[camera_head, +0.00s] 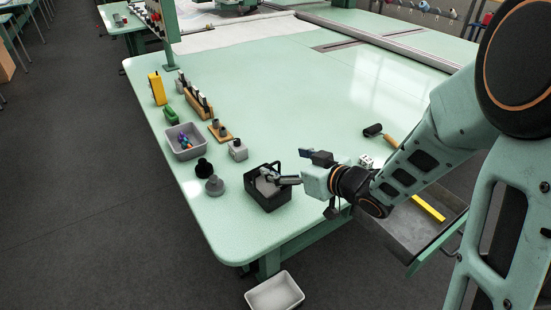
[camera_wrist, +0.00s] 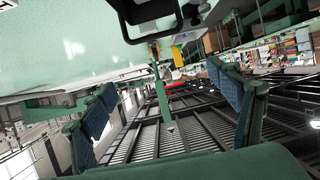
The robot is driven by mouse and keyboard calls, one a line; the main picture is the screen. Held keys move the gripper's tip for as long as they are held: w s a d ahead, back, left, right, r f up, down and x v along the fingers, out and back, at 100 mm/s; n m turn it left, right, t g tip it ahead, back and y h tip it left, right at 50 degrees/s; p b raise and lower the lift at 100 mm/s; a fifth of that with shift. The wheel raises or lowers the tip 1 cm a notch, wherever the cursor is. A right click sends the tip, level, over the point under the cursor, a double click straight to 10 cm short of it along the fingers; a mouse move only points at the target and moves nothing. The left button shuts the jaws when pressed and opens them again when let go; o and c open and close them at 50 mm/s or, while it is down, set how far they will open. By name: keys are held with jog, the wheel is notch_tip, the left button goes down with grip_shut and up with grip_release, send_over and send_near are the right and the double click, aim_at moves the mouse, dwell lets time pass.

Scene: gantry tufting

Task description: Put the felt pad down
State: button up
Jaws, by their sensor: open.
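My gripper (camera_head: 291,168) is open beside and above a black basket (camera_head: 268,201) near the front edge of the mint table. In the wrist view its two blue-padded fingers (camera_wrist: 163,110) stand wide apart with nothing between them. A grey shape (camera_head: 266,186) shows inside the basket next to a fingertip. I cannot tell whether it is the felt pad or part of the finger. No other felt pad can be made out. Part of a black frame (camera_wrist: 150,40), likely the basket, shows at the top of the upside-down wrist view.
Left of the basket stand a grey weight (camera_head: 214,186), a black knob (camera_head: 203,167), a small grey box (camera_head: 238,150) and a grey bin (camera_head: 186,142) of coloured pieces. An open drawer (camera_head: 412,228) juts out at right. The table's middle (camera_head: 300,90) is clear.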

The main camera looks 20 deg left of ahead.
jog(key=v, duration=0.6)
jog(key=shift+s+p, duration=0.15)
jog(key=shift+p, duration=0.15)
jog(key=shift+d+r, duration=0.1)
